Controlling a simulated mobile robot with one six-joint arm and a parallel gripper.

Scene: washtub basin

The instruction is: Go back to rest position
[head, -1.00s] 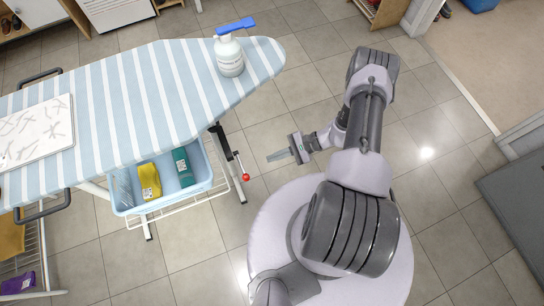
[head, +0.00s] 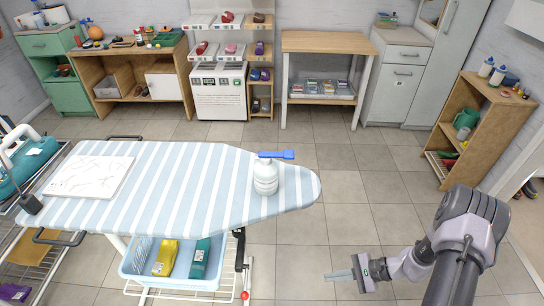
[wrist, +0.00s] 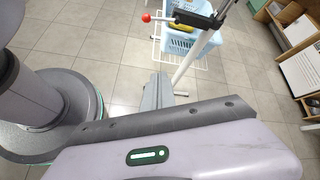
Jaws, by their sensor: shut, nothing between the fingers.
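My gripper (head: 341,275) is shut and empty. In the head view it is held over bare floor, to the right of the ironing board (head: 190,160) and apart from it. In the wrist view my gripper (wrist: 158,92) shows its fingers together over the tiles, with the board's leg and the blue basket (wrist: 187,40) beyond them. My arm is bent at the lower right of the head view.
A white bottle (head: 265,178) with a blue top stands near the board's rounded end. A wooden table (head: 330,43) and a wooden shelf (head: 478,125) stand farther back. Open tiled floor lies between.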

